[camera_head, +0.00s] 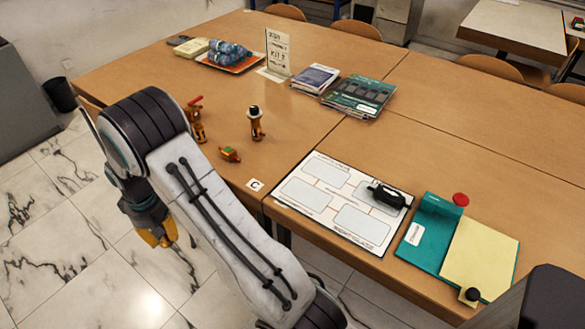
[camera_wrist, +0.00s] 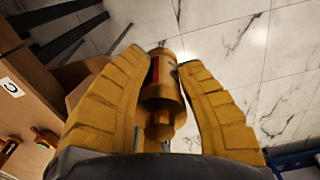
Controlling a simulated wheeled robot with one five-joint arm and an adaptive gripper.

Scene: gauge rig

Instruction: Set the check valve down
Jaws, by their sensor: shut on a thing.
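My gripper (camera_wrist: 165,75) is shut on a brass check valve (camera_wrist: 161,100) in the wrist view. The valve is a round stepped body with a red mark and a bit of green on its side, between the two yellow fingers. Tiled floor shows behind it. In the head view my gripper (camera_head: 156,236) hangs off the table's left edge, over the floor, and the valve in it cannot be made out.
A card marked C (camera_head: 255,184) lies near the corner. A white board (camera_head: 335,205) and teal folder (camera_head: 428,235) lie right.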

